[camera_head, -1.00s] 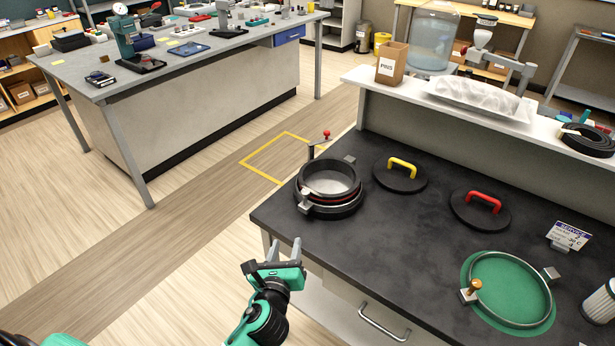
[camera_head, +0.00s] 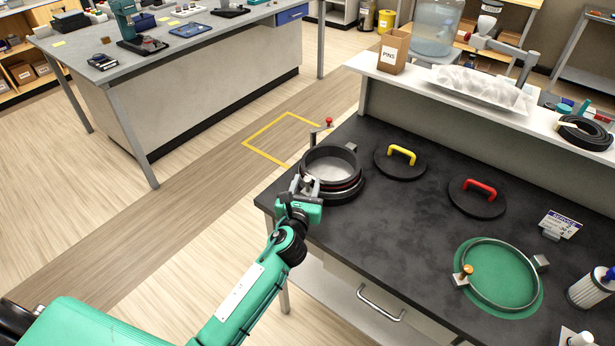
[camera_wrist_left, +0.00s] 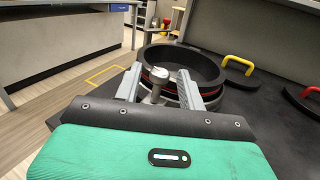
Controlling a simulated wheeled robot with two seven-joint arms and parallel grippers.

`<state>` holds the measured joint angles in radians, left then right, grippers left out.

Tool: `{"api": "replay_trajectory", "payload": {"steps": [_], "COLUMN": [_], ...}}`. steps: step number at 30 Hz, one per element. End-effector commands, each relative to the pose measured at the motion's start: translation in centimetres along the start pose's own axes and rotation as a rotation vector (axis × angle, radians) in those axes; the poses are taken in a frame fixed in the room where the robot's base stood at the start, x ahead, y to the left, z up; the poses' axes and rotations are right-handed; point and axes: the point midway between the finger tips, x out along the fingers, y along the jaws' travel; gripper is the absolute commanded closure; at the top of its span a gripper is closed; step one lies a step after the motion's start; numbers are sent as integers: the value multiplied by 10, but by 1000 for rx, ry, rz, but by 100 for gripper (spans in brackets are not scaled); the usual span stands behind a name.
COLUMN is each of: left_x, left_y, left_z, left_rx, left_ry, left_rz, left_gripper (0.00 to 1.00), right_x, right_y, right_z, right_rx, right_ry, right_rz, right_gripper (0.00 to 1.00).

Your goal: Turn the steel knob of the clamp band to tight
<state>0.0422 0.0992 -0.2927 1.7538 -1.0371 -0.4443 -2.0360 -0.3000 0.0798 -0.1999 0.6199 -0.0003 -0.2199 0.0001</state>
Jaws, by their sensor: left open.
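A black ring-shaped port (camera_head: 332,170) with a red line around it stands at the left end of the dark bench top. The steel knob (camera_wrist_left: 158,77) of its clamp band sticks up on the port's near side. My left gripper (camera_head: 303,184) is at that side of the port. In the left wrist view the open fingers (camera_wrist_left: 157,88) stand on either side of the knob, and I see gaps between them and it. In the head view the gripper partly hides the knob. My right gripper is not in view.
A lid with a yellow handle (camera_head: 400,160) and one with a red handle (camera_head: 478,196) lie right of the port. A loose ring with a brass knob lies on a green disc (camera_head: 510,287). A red-tipped lever (camera_head: 327,123) stands behind the port.

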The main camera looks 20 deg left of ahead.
Motion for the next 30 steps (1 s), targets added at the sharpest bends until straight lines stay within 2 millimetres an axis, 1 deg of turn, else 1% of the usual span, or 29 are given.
{"api": "replay_trajectory", "payload": {"steps": [1, 3, 6, 15, 16, 20, 21, 22, 30], "left_x": [7, 14, 19, 21, 21, 21, 21, 21, 21], "left_y": [0, 0, 0, 0, 0, 0, 0, 0, 1], "left_z": [1, 1, 0, 0, 0, 0, 0, 0, 1], "left_rx": [0, -1, -1, -1, -1, -1, -1, -1, 2], "left_ry": [0, -1, 0, 0, 0, 0, 0, 0, 0], "left_rz": [2, 1, 0, 0, 0, 0, 0, 0, -18], "left_gripper": [60, 60, 60, 60, 62, 87, 95, 100, 100], "right_x": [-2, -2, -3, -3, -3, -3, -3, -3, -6], "right_y": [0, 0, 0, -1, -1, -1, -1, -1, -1], "right_z": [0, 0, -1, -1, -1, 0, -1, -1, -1], "right_rx": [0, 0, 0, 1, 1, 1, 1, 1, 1], "right_ry": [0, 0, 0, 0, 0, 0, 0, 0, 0], "right_rz": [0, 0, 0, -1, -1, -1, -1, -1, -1], "right_gripper": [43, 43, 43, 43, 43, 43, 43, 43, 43]}}
